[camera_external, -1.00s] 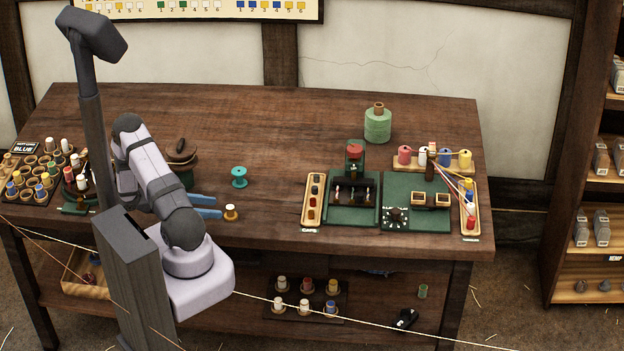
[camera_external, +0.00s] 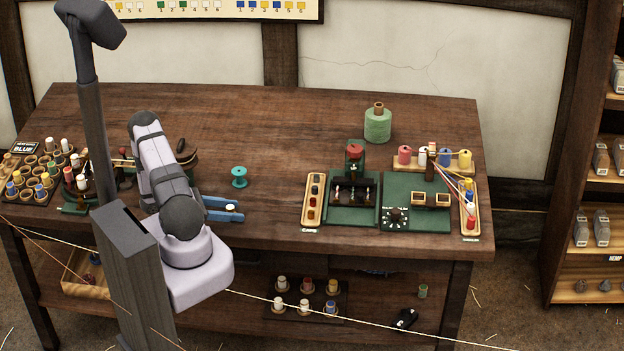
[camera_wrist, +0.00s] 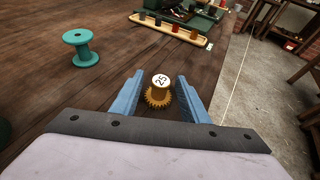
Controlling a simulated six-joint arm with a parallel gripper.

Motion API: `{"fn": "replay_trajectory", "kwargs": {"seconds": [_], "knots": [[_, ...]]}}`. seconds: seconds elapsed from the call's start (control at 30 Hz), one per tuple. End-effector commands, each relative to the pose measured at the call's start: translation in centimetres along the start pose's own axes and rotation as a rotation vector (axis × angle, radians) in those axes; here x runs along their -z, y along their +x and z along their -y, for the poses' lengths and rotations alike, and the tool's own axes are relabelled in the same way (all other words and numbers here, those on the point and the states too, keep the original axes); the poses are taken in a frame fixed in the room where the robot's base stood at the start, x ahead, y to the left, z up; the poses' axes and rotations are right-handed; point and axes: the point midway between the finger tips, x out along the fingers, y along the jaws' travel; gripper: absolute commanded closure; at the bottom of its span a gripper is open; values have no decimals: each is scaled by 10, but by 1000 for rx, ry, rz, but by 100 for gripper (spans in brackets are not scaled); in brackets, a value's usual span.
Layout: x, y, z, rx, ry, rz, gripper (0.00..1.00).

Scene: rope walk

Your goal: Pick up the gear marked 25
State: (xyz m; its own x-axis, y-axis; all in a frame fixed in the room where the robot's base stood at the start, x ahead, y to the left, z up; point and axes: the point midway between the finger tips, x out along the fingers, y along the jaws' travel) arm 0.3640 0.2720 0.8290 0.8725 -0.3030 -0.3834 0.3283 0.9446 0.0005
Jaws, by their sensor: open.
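The gear marked 25 (camera_wrist: 159,95) is a brass gear with a white top, standing upright on the bench. In the wrist view it lies between my gripper's (camera_wrist: 164,90) two blue fingers, with a gap visible on each side. My gripper is open and holds nothing. In the external view the gear's white top (camera_external: 231,207) shows between the blue fingers of my gripper (camera_external: 238,209), near the bench's front edge. The near finger hides the lower part of the gear there.
A teal spool (camera_external: 239,176) stands behind the gripper. A tray of small coloured pieces (camera_external: 314,201) and a green-based machine (camera_external: 353,200) stand to the right. A rack of bobbins (camera_external: 35,178) is at the left. The bench's middle back is clear.

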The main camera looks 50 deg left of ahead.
Motion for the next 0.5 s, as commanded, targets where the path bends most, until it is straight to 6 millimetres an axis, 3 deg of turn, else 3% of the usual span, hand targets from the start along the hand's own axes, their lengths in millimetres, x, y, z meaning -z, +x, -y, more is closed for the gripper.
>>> {"fn": "replay_trajectory", "kwargs": {"seconds": [0.2, 0.4, 0.5], "knots": [[0, 1, 0, -1, 0, 0, 59], [0, 1, 0, 0, 0, 0, 100], [0, 0, 0, 0, 0, 1, 100]]}}
